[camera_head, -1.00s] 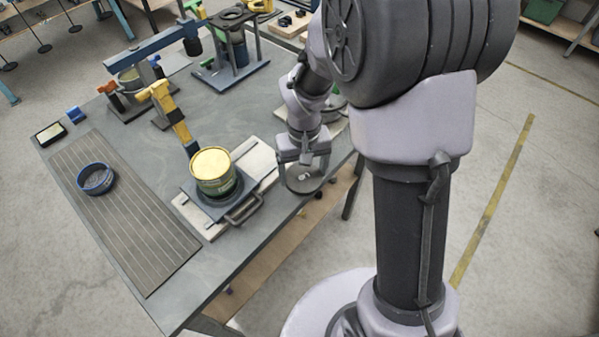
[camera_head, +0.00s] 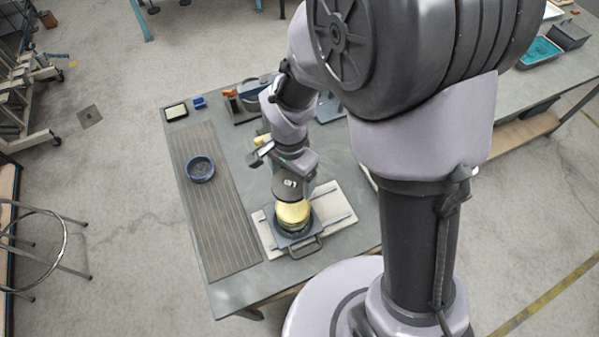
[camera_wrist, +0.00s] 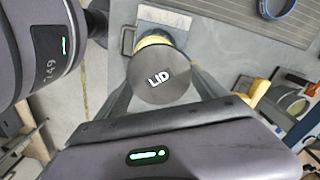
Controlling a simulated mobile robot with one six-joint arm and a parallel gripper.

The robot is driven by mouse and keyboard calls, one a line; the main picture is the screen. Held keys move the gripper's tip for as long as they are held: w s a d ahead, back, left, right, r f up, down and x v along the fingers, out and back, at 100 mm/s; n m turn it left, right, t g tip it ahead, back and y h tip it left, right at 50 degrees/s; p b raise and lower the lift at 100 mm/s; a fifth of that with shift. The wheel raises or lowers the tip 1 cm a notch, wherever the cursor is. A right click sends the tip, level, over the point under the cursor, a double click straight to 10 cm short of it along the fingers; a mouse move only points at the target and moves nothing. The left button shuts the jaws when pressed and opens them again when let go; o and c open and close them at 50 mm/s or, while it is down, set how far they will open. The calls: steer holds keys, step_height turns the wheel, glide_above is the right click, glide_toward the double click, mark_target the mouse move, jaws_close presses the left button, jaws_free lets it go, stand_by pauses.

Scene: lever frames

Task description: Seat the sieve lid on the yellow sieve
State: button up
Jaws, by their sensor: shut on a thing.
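My gripper (camera_head: 286,172) is shut on the sieve lid (camera_head: 287,188), a dark round disc marked "LID". The lid also fills the middle of the wrist view (camera_wrist: 158,82), between my two fingers. The yellow sieve (camera_head: 293,213) stands on a dark square base on a pale board. The lid is over the back part of the sieve and hides some of its top. In the wrist view a strip of the yellow sieve (camera_wrist: 152,40) shows past the lid's edge. I cannot tell whether lid and sieve touch.
A blue-rimmed sieve (camera_head: 200,169) sits on the ribbed mat (camera_head: 215,215) to the left. A metal handle (camera_head: 306,247) juts from the base's front. Fixtures stand behind my arm.

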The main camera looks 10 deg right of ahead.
steer(key=shift+s+d+f+b, duration=0.15)
steer(key=shift+s+b, duration=0.1)
steer(key=shift+s, duration=0.15)
steer(key=shift+s+d+f+b, duration=0.15)
steer(key=shift+s+b, duration=0.1)
steer(key=shift+s, duration=0.15)
step_height(320, 180, down, 7)
steer(key=b, duration=0.5)
steer(key=shift+w+a+b, duration=0.1)
steer(key=shift+b, duration=0.3)
steer(key=shift+w+f+b, duration=0.1)
steer(key=shift+f+b, duration=0.25)
steer(key=shift+f, duration=0.05)
steer(key=shift+f+b, duration=0.3)
steer(key=shift+b, duration=0.05)
steer(key=o, duration=1.5)
steer(key=shift+c, duration=0.2)
step_height(320, 180, up, 17)
steer(key=p, duration=0.4)
steer(key=shift+r, duration=0.2)
